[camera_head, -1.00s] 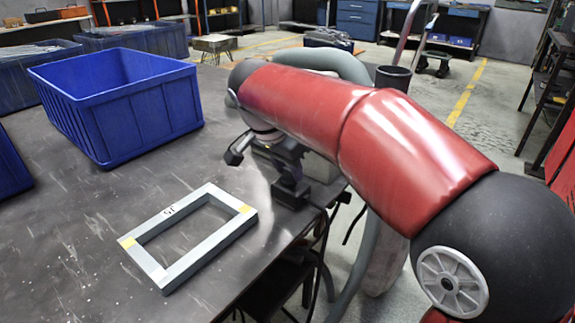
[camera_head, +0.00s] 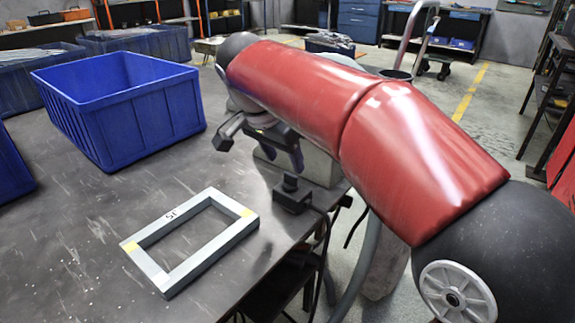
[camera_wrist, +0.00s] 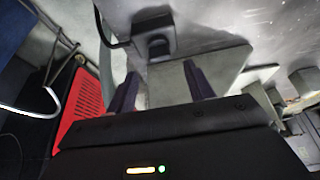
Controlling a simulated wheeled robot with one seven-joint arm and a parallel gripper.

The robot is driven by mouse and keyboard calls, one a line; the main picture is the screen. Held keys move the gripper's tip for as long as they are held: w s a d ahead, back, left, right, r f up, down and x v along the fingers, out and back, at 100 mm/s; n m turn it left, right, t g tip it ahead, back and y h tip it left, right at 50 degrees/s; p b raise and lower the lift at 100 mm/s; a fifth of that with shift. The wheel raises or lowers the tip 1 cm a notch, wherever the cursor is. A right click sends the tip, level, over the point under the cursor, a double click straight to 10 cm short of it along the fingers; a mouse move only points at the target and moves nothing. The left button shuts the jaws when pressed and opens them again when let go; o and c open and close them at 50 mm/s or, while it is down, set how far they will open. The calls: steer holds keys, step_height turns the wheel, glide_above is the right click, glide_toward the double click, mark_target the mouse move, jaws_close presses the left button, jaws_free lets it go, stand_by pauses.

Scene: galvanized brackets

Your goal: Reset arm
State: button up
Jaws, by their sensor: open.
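My red arm reaches from the lower right toward the table's right edge in the head view. My gripper (camera_wrist: 160,88) is open in the wrist view, with its two dark fingers apart and nothing between them. In the head view the gripper (camera_head: 297,160) hangs above a grey block (camera_head: 318,168) at the table's right edge, partly hidden by my arm. The grey rectangular frame (camera_head: 213,258), with yellow marks, lies flat on the table, left of and nearer than the gripper.
A blue bin (camera_head: 140,130) stands on the dark table (camera_head: 90,230) at the back left. A small black device (camera_head: 292,195) with a cable sits near the right edge, close to the gripper. More bins (camera_head: 35,78) stand behind. The table's front left is clear.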

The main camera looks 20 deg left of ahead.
steer(key=shift+v, duration=1.3)
